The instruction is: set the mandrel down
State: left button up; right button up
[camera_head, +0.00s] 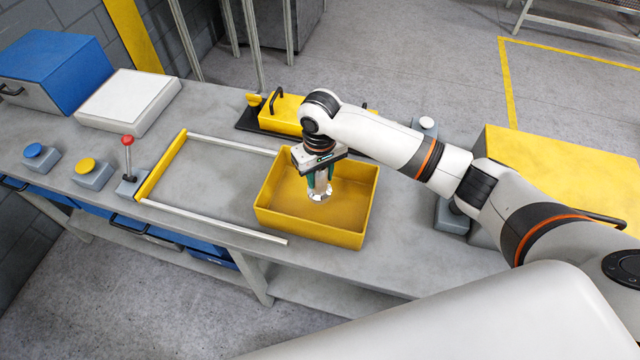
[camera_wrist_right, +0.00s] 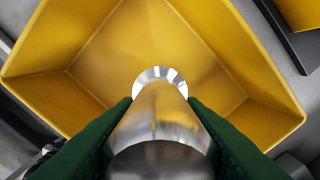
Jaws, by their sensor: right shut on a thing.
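The mandrel (camera_wrist_right: 160,120) is a shiny metal cylinder with a toothed or notched lower end. It also shows in the head view (camera_head: 320,188), hanging upright within the yellow bin (camera_head: 310,231). My right gripper (camera_wrist_right: 158,122) is shut on it, with a dark green finger on each side. In the head view the right gripper (camera_head: 319,177) points down into the bin. The bin (camera_wrist_right: 85,118) is otherwise empty. I cannot tell whether the mandrel's lower end touches the bin floor. My left gripper is not in view.
A frame of two pale rails (camera_head: 215,221) with a yellow end bar (camera_head: 162,165) lies left of the bin. A yellow block with a handle (camera_head: 283,114) stands behind it. A red-knobbed lever (camera_head: 128,160), button boxes (camera_head: 92,173) and a blue box (camera_head: 58,70) are further left.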

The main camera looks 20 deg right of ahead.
aim_at(319, 186)
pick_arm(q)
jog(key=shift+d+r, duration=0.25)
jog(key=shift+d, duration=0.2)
pick_arm(e)
jog(key=shift+f, duration=2.05)
jog(key=o, duration=1.2)
jog(key=shift+f, duration=0.15)
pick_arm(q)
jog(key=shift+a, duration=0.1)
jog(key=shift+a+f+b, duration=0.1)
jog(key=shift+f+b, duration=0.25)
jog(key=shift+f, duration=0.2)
pick_arm(e)
notch_tip(319, 186, up, 12)
jog(key=shift+r, duration=0.15)
jog(key=shift+a, duration=0.1)
